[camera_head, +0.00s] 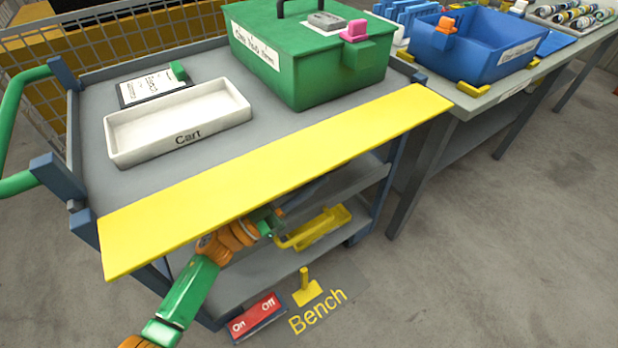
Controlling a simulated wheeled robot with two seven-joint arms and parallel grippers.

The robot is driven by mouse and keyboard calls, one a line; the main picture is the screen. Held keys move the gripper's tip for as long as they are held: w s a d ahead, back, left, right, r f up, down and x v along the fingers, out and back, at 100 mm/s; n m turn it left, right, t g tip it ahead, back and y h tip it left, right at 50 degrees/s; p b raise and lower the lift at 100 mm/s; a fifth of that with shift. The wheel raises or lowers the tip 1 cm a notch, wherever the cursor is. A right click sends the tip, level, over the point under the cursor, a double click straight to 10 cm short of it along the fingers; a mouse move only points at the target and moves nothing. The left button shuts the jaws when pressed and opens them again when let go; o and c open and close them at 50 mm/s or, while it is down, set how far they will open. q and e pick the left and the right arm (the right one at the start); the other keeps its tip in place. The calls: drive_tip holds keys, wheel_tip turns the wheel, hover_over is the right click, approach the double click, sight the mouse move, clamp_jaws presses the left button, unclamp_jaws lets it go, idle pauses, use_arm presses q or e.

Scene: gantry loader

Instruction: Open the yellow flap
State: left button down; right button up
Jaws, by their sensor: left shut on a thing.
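The yellow flap (275,178) is a long flat panel along the front edge of the grey cart top. It is raised, roughly in line with the cart top, and its front edge sticks out over the lower shelves. My left gripper (268,222) is under the flap's front edge, near its middle, with the green and orange arm reaching up from below. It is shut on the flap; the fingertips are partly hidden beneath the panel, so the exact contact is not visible. My right gripper is not in view.
On the cart stand a white tray (130,153) marked Cart and a green box (340,78). A yellow tray (328,232) is on a lower shelf. A red On/Off pedal (256,316) lies on the floor. A bench with a blue bin (490,55) adjoins at right.

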use_arm(q)
drive_tip(key=shift+f, duration=0.1)
idle(0.7)
drive_tip(key=r+n+p, duration=0.1)
drive_tip(key=p, duration=0.1)
drive_tip(key=r+n+t+p, duration=0.1)
drive_tip(key=p, duration=0.1)
drive_tip(key=shift+s+d+n+y, duration=0.1)
drive_tip(key=shift+s+n+y, duration=0.1)
drive_tip(key=shift+n+y, duration=0.15)
drive_tip(key=shift+n+t, duration=0.3)
drive_tip(key=shift+n, duration=0.05)
drive_tip(key=shift+d+f, duration=0.1)
drive_tip(key=shift+f, duration=0.05)
drive_tip(key=c, duration=0.8)
unclamp_jaws()
drive_tip(key=shift+s, duration=0.1)
drive_tip(key=b+v, duration=0.1)
drive_tip(key=v, duration=0.6)
